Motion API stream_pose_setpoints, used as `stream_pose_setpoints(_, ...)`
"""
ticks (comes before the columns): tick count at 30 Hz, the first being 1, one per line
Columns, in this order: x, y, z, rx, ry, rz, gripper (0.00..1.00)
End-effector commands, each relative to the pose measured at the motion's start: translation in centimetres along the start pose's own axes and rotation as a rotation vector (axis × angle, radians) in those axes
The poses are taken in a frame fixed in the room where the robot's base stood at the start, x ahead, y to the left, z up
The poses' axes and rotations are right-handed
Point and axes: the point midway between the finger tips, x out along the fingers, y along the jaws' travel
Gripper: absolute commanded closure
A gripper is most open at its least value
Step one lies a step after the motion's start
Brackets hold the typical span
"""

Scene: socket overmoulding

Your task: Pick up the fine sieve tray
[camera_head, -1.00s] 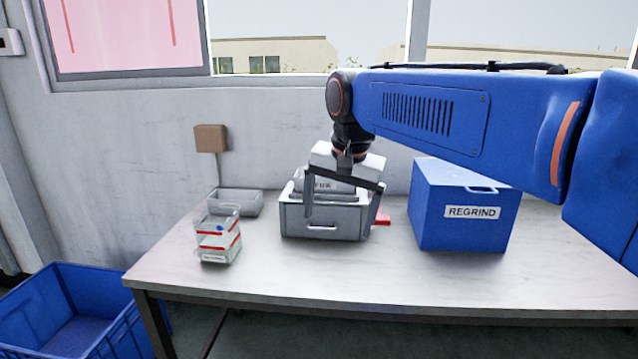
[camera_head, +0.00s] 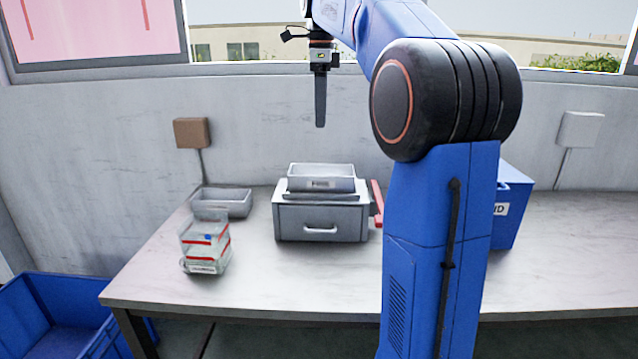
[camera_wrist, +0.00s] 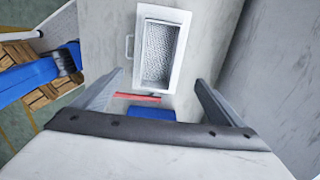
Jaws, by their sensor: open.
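A pale grey tray (camera_head: 322,178) with a small label on its front, likely the fine sieve tray, sits on top of a grey box (camera_head: 319,222) with a front handle. In the wrist view, the tray (camera_wrist: 179,16) is a pale rectangular frame with a speckled, mesh-like floor; it lies ahead of the fingers. My gripper (camera_head: 320,122) is high above the tray, pointing down, seen edge-on against the wall. In the wrist view, my gripper (camera_wrist: 157,82) has its two fingers spread wide with nothing between them in grip.
A red item (camera_head: 377,203) lies beside the box. A blue regrind bin (camera_head: 515,205) is partly behind my arm. Stacked clear containers (camera_head: 206,248) and a grey tray (camera_head: 222,204) stand left on the table (camera_head: 280,288). A blue crate (camera_head: 60,318) is on the floor.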

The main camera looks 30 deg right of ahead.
Motion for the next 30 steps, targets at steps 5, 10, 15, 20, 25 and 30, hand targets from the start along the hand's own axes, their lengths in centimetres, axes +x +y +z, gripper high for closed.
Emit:
stream_pose_setpoints(5,2.7,0.1,0.0,0.003,0.001,0.003,0.08)
stream_pose_setpoints(10,5.7,0.1,0.0,0.002,0.001,0.003,0.08)
stream_pose_setpoints(15,8.7,0.1,0.0,0.001,0.001,0.002,0.08)
stream_pose_setpoints(20,10.9,0.1,0.0,0.001,0.001,0.003,0.08)
stream_pose_setpoints(25,11.8,0.1,0.0,0.001,0.000,0.001,0.08)
stream_pose_setpoints(30,13.3,0.3,-0.1,0.001,0.001,0.002,0.08)
